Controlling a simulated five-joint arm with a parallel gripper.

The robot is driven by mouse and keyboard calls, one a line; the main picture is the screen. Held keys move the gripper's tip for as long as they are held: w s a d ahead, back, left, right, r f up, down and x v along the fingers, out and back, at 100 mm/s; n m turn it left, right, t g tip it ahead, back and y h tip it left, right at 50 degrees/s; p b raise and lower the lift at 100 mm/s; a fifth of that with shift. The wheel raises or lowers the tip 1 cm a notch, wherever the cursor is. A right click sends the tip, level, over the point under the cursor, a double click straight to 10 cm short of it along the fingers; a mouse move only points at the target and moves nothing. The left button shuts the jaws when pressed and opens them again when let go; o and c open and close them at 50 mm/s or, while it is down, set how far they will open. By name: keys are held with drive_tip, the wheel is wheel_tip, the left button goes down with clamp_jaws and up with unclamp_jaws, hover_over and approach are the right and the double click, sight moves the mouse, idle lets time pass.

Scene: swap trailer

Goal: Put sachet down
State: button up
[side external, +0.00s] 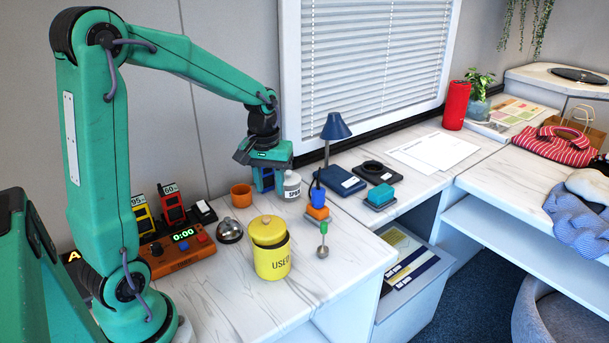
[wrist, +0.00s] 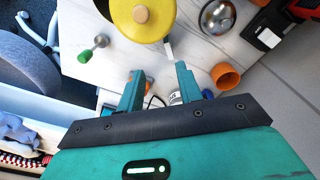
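My gripper (side external: 266,182) hangs above the back of the near white table, behind the yellow canister marked USED (side external: 272,258) and beside the grey-white jar (side external: 292,186). In the wrist view my gripper's two teal fingers (wrist: 158,80) stand apart, with nothing seen held between them. The yellow canister with its round lid (wrist: 142,14) shows ahead of them. A small pale strip (wrist: 168,48) lies beside the canister, near the right fingertip; I cannot tell whether it is a sachet. No sachet can be made out clearly in either view.
Around the gripper stand an orange cup (side external: 241,195), a metal bell (side external: 230,231), a timer box (side external: 178,249), and an orange block with a blue top (side external: 317,206). A blue lamp (side external: 336,128) stands behind.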

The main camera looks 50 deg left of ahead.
drive_tip(key=s+d+r+m+t, duration=0.4)
drive_tip(key=s+d+r+m, duration=0.3)
drive_tip(key=s+d, duration=0.5)
drive_tip(key=shift+s+d+r+m+t, duration=0.25)
drive_tip(key=shift+s+r+m+t, duration=0.15)
drive_tip(key=shift+s+r, duration=0.55)
drive_tip(key=shift+w+r, duration=0.15)
drive_tip(key=shift+w, duration=0.05)
